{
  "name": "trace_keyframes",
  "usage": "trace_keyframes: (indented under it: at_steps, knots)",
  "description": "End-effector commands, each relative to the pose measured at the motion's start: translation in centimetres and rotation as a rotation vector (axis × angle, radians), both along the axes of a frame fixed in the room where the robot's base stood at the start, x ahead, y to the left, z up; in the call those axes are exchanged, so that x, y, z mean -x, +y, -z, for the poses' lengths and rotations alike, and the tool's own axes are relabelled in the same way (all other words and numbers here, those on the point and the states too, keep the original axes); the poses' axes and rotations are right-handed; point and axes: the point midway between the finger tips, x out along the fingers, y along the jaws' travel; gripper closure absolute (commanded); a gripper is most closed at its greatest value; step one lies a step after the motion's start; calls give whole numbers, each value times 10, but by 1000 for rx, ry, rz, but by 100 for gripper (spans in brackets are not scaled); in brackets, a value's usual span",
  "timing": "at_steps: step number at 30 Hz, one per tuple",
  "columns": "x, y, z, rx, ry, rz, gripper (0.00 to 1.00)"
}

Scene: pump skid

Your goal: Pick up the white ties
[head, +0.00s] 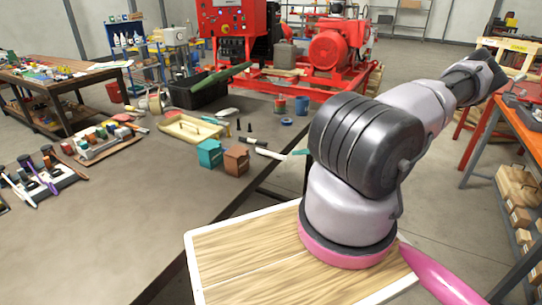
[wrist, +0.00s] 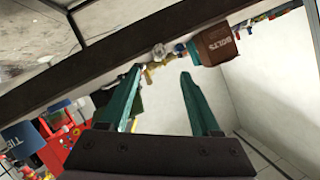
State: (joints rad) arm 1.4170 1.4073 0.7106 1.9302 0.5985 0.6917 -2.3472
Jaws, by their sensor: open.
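In the wrist view a small pale round end (wrist: 158,50), probably the same bundle, shows at the table edge, beyond and between the fingertips. My gripper (wrist: 160,75) has two teal fingers spread apart with nothing between them. In the head view my arm hides most of the gripper; a teal tip (head: 300,152) shows just right of the white bundle, close to it. I cannot tell whether they touch.
A brown box (head: 236,160), marked BOLTS in the wrist view (wrist: 215,45), and a teal box (head: 210,153) stand close by. The table's near surface is clear.

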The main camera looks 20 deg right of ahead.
Motion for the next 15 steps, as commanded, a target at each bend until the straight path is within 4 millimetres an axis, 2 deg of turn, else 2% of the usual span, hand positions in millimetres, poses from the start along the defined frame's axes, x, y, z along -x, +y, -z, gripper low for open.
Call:
trace_keyframes:
  at_steps: [3, 8, 15]
  knots:
    - [-11, 13, 6, -1, 0, -2, 36]
    - [-17, 21, 10, 0, 1, -2, 36]
    - [-38, 44, 23, -1, 3, -2, 36]
